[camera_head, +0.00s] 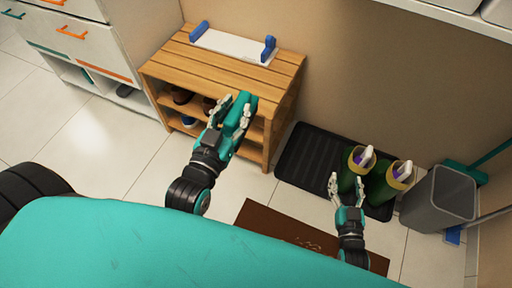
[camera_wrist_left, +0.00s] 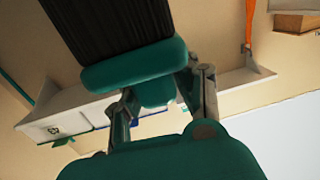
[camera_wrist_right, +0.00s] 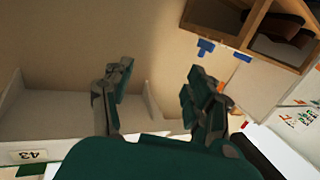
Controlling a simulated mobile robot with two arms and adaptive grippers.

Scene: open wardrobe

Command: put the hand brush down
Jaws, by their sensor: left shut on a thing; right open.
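The hand brush (camera_head: 239,112) is teal. In the left wrist view its black bristles (camera_wrist_left: 108,22) and teal body (camera_wrist_left: 135,62) show beyond my fingers. My left gripper (camera_head: 232,109) is shut on its handle (camera_wrist_left: 157,92). In the head view the brush overlaps the front right edge of the slatted wooden shoe rack (camera_head: 200,66); I cannot tell whether it touches the rack. My right gripper (camera_head: 347,188) is open and empty, in front of the green boots; its spread fingers also show in the right wrist view (camera_wrist_right: 160,95).
A white board (camera_head: 238,46) with blue ends lies along the rack's back; the slats in front are bare. Shoes (camera_head: 181,96) sit inside. Green boots (camera_head: 382,187) stand on a black tray (camera_head: 308,158). A grey bin (camera_head: 440,199) stands right. A brown mat (camera_head: 268,225) lies in front.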

